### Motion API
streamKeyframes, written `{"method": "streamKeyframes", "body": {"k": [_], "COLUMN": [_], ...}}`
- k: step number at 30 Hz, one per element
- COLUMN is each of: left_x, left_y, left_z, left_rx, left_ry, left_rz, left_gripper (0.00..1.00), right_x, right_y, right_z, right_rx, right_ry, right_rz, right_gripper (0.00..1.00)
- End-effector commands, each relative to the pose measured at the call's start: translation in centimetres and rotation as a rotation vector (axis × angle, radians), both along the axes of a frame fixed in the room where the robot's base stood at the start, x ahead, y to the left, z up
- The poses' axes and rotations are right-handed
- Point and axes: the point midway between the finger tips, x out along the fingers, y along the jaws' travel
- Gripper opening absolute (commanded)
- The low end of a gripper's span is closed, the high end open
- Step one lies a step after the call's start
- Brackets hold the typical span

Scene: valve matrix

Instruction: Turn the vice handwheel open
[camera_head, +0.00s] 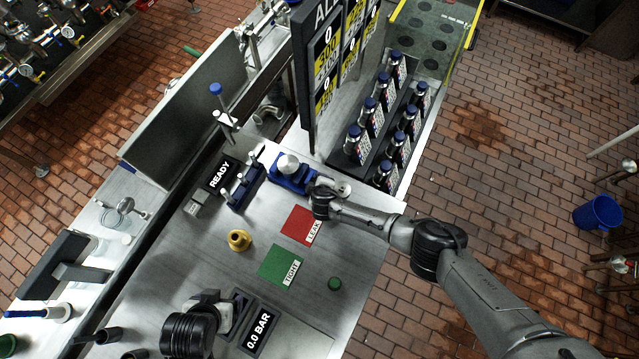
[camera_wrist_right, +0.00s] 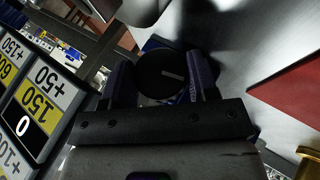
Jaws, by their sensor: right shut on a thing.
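The blue vice (camera_head: 290,176) stands on the steel bench with a round silver metal part (camera_head: 288,164) on it. Its handwheel, a dark round disc with a pale mark (camera_wrist_right: 160,76), shows in the right wrist view between my fingers. My right gripper (camera_wrist_right: 163,68) is shut on the handwheel; in the head view it reaches the vice's right end, and my wrist hides the wheel there. My left gripper (camera_head: 232,312) is low in the head view near the pressure display, away from the vice; its fingers are not clear.
A red LEAK mat (camera_head: 298,222) and a green TIGHT mat (camera_head: 277,264) lie in front of the vice. A yellow fitting (camera_head: 238,240) and a green button (camera_head: 334,284) stand nearby. The tall score board (camera_head: 322,80) and a bottle rack (camera_head: 360,150) rise behind.

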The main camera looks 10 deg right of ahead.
Motion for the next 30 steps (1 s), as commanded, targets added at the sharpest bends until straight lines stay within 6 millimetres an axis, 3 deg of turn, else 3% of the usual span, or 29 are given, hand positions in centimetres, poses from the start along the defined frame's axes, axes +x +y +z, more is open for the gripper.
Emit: {"method": "streamKeyframes", "body": {"k": [8, 9, 16, 30], "left_x": [0.0, -0.01, 0.01, 0.0], "left_y": [-0.06, -0.1, -0.35, -0.29], "left_z": [0.03, 0.03, 0.04, 0.2], "left_rx": [-0.002, -0.004, -0.012, -0.009], "left_ry": [0.0, 0.001, 0.0, 0.0], "left_rz": [0.001, 0.002, 0.008, 0.006], "left_gripper": [0.8, 0.8, 0.8, 0.8], "right_x": [-0.01, -0.01, 0.02, 0.12], "right_y": [0.27, 0.25, 0.05, -0.25], "right_z": [0.13, 0.13, 0.06, 0.02], "right_rx": [0.004, 0.004, 0.001, 0.014], "right_ry": [-0.002, -0.002, -0.001, 0.03], "right_rz": [0.002, 0.002, 0.0, -0.002], "right_gripper": [0.3, 0.57, 0.79, 0.8]}}
